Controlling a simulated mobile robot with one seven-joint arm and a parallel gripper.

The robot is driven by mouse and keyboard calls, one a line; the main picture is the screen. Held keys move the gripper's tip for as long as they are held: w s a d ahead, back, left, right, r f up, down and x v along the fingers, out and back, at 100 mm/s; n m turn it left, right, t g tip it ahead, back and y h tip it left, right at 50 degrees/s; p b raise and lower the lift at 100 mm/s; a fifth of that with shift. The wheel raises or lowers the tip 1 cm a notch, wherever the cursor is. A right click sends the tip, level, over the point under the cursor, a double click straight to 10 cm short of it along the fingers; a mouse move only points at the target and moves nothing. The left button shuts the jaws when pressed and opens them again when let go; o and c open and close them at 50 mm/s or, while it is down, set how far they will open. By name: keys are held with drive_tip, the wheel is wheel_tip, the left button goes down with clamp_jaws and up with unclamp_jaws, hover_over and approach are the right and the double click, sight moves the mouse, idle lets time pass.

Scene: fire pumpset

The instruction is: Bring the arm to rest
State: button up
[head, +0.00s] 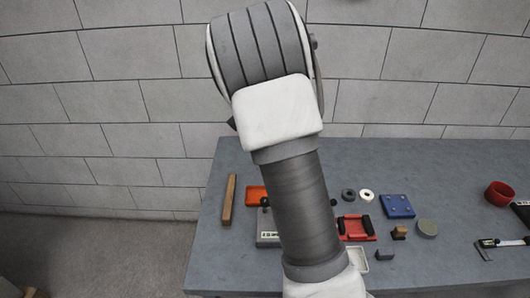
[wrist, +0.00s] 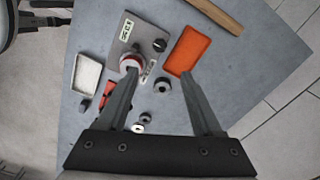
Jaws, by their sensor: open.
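My gripper (wrist: 160,76) shows in the wrist view, with its two fingers apart and nothing between the tips. It points down over the grey table (wrist: 255,75). The left fingertip overlaps a red and white round part on a grey labelled plate (wrist: 127,36) in the picture; I cannot tell whether they touch. The right fingertip lies just below an orange tray (wrist: 188,52) in the picture. In the head view my arm crosses the middle of the picture and hides part of the table (head: 210,255); my gripper does not show there.
A wooden bar (head: 229,199) lies at the table's left. Two rings (head: 366,195), a blue plate (head: 397,206), a red-handled part (head: 356,228), a white tray (wrist: 87,75), a red cup (head: 498,194) and a caliper (head: 497,243) lie about. A block wall (head: 110,100) stands behind.

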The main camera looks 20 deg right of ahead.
drive_tip(key=shift+r, duration=0.8)
drive_tip(key=s+a+r+n+t+y, duration=0.1)
drive_tip(key=s+a+r+n, duration=0.2)
drive_tip(key=s+r+n, duration=0.3)
drive_tip(key=s+a+r+n+t, duration=0.2)
drive_tip(key=s+a+r+n, duration=0.15)
drive_tip(key=s+r, duration=0.3)
drive_tip(key=s+a+n+t+h, duration=0.1)
drive_tip(key=s+a+n+t, duration=0.1)
drive_tip(key=s+n, duration=0.6)
drive_tip(key=s+a, duration=0.1)
drive_tip(key=s, duration=0.5)
drive_tip(key=shift+a+r+t, duration=0.2)
drive_tip(key=shift+a+t, duration=0.1)
